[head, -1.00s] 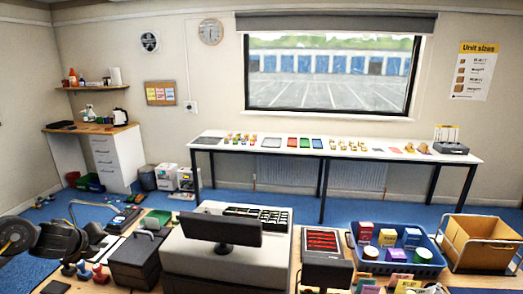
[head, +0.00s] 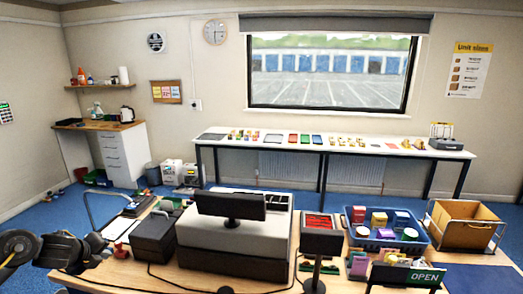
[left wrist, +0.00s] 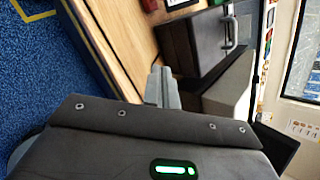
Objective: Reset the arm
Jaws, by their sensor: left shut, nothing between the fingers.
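My left arm comes in from the left in the head view, and its dark gripper (head: 98,246) is at the counter's left end. The left wrist view shows the grey fingers (left wrist: 160,86) together and empty, close to the wooden counter edge. My right gripper is not in view.
The counter (head: 265,275) holds a black box (head: 157,236), a till with a screen (head: 231,206), a card reader (head: 321,242), a blue basket (head: 385,246) of small boxes, a brown carton (head: 463,225) and an OPEN sign (head: 405,276). A long white table (head: 230,141) stands under the window.

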